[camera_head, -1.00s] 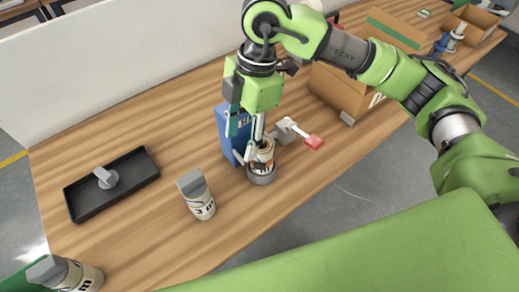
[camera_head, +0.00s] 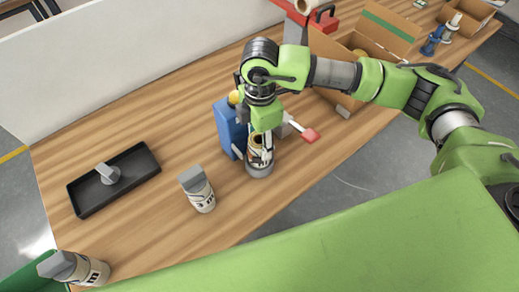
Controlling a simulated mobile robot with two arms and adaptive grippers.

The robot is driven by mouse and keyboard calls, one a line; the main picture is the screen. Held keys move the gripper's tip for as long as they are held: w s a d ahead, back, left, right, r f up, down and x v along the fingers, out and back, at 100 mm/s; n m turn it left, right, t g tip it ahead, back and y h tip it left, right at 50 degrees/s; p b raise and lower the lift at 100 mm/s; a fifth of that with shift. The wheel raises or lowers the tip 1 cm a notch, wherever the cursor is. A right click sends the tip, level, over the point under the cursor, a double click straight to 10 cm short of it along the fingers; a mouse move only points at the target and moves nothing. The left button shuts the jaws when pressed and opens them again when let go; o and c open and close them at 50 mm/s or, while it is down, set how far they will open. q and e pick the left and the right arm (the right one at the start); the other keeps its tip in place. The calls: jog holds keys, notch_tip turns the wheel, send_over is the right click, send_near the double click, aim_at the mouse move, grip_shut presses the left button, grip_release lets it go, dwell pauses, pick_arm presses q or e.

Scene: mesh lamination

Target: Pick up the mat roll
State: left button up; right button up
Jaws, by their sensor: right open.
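A printed roll with a brown open top (camera_head: 257,145) stands upright in a round grey holder (camera_head: 259,170) near the middle of the table. I take it to be the mat roll. My right gripper (camera_head: 260,148) points down from above at this roll, with its fingers open around or just beside its top. The fingers partly hide the roll, and I cannot tell whether they touch it. My left gripper is not in view.
A blue box (camera_head: 229,128) and a red-tipped lever (camera_head: 309,135) flank the roll closely. A capped bottle (camera_head: 202,195) stands to the left, a black tray (camera_head: 140,165) farther left. A cardboard box (camera_head: 345,45) stands behind. The wooden table (camera_head: 150,230) is clear in front.

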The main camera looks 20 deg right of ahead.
jog(key=shift+a+f+p, duration=0.1)
jog(key=shift+f+p, duration=0.25)
jog(key=shift+f, duration=1.3)
jog(key=shift+c, duration=0.4)
jog(key=c, duration=0.8)
jog(key=shift+c, duration=0.6)
jog(key=shift+w+r, duration=0.1)
jog(key=shift+r, duration=0.1)
